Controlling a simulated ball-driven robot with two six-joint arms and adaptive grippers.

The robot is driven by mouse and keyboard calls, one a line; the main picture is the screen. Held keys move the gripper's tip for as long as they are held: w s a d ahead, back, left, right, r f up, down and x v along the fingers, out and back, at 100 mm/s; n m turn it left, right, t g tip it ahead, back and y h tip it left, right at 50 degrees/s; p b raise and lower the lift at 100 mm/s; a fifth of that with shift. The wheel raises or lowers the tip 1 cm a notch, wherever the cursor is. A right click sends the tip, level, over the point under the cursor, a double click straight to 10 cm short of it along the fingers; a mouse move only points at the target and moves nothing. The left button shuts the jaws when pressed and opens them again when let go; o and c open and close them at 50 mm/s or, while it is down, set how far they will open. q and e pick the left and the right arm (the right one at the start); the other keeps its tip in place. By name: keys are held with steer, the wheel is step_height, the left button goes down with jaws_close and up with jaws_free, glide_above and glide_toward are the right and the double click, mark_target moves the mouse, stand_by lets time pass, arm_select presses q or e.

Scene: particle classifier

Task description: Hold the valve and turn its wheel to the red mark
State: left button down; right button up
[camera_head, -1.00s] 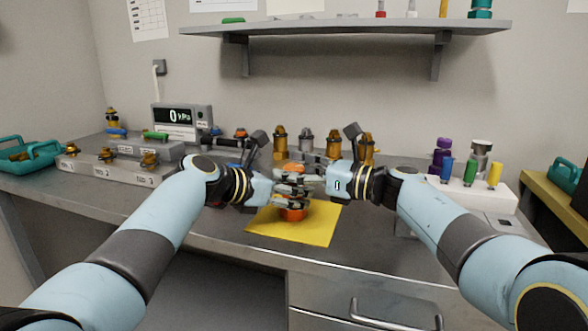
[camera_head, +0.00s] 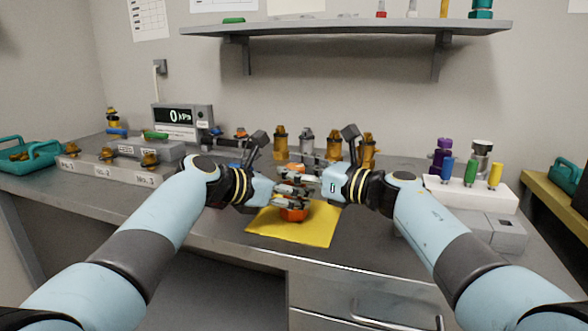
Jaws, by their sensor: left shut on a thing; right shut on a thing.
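The valve, with an orange base (camera_head: 293,214), stands upright on a yellow mat (camera_head: 318,232) at the middle of the bench. My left gripper (camera_head: 298,192) comes in from the left, low, and is shut on the valve's body. My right gripper (camera_head: 303,176) comes in from the right, higher, and is shut on the valve's wheel at the top. The fingers of both grippers cover most of the valve. Orange parts show above and below the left fingers. The red mark cannot be made out.
Several brass and grey valves (camera_head: 280,142) stand behind the grippers. A pressure display (camera_head: 180,117) reading 0 kPa and a rack with fittings (camera_head: 110,170) are at left. A white block with coloured cylinders (camera_head: 470,195) is at right. A shelf (camera_head: 350,28) hangs above.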

arm_select(q)
steer(key=shift+a+f, duration=0.1)
steer(key=shift+f, duration=0.2)
arm_select(e)
steer(key=shift+f, duration=0.1)
steer(key=o, duration=1.3)
steer(key=shift+c, duration=0.2)
steer(key=shift+s+d, duration=0.1)
steer(key=v, duration=1.2)
arm_select(q)
steer(key=c, duration=0.6)
jaws_free()
steer(key=shift+r, duration=0.15)
